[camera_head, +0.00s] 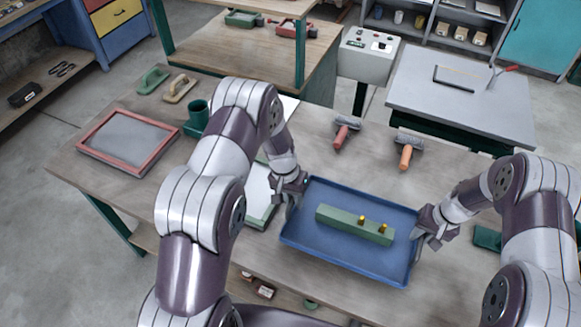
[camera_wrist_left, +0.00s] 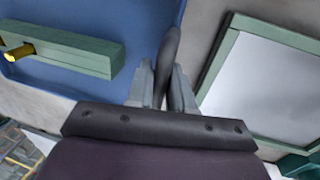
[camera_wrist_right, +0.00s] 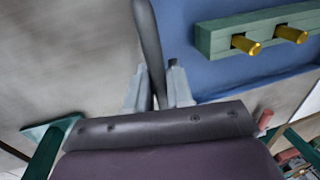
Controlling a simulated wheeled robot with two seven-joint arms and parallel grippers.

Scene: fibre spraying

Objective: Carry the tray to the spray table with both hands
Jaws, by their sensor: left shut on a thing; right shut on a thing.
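A blue tray (camera_head: 345,255) with raised rims is at the front of the wooden workbench (camera_head: 265,235). A green block (camera_head: 335,217) with two brass pegs lies in it. I cannot tell whether the tray touches the bench. A grey-topped table (camera_head: 425,95), probably the spray table, stands behind to the right.
A red-framed screen (camera_head: 128,143) and a green cup (camera_head: 196,118) are at left. A control box (camera_head: 368,57) stands beside the grey table, which holds a dark rectangular outline (camera_head: 455,77).

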